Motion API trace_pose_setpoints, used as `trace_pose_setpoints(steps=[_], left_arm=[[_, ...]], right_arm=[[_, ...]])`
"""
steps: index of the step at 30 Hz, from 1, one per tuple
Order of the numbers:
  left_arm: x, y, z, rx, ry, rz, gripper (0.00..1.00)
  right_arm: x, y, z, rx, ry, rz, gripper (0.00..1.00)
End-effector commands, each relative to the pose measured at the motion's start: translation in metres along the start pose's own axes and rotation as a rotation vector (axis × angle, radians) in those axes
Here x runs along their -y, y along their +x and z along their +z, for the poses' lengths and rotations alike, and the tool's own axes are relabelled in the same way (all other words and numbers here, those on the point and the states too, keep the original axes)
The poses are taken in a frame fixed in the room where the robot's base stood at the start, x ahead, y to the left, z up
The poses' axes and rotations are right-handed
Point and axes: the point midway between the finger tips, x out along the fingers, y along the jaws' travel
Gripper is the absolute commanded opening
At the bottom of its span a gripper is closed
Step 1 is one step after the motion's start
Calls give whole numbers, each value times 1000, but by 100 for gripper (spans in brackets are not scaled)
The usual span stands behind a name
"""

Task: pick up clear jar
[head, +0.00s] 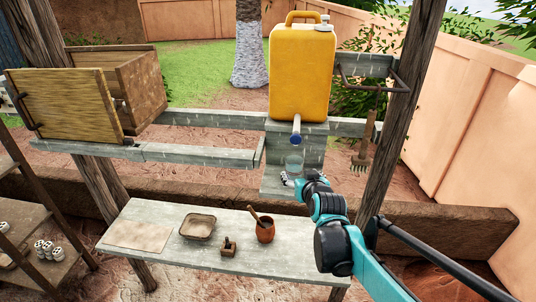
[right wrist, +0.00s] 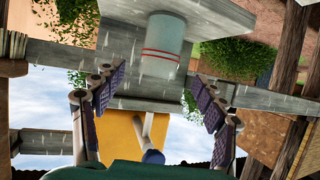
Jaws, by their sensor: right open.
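The clear jar (head: 294,163) stands on the small grey shelf (head: 270,184) under the tap of the yellow jerrycan (head: 301,75). In the right wrist view, which is upside down, the jar (right wrist: 163,45) shows pale with two red stripes. My right gripper (head: 293,179) is just in front of the jar and hides part of it. In the right wrist view my right gripper (right wrist: 160,82) is open and empty, one finger to each side of the jar's line, with gaps to both. My left gripper is not in view.
The jerrycan's blue-tipped tap (head: 297,134) hangs just above the jar. Below, a grey table (head: 170,223) holds a square dish (head: 198,226), a small wooden item (head: 229,247) and a brown pot (head: 265,232). A wooden post (head: 400,110) stands to the right.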

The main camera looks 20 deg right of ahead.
Motion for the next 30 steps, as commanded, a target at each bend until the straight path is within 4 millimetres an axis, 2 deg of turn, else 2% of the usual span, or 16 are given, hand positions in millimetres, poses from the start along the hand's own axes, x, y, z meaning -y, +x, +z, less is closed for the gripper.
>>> trace_pose_setpoints(steps=[1,3,14,24,30], left_arm=[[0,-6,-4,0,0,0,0],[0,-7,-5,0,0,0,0],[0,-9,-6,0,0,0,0],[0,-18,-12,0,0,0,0],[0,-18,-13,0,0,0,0]], right_arm=[[-4,0,-9,-8,2,6,72],[-6,2,-12,-14,4,10,72],[-7,33,-12,-15,2,10,72],[-8,73,-16,-15,3,9,72],[-8,80,-15,-14,4,10,72]])
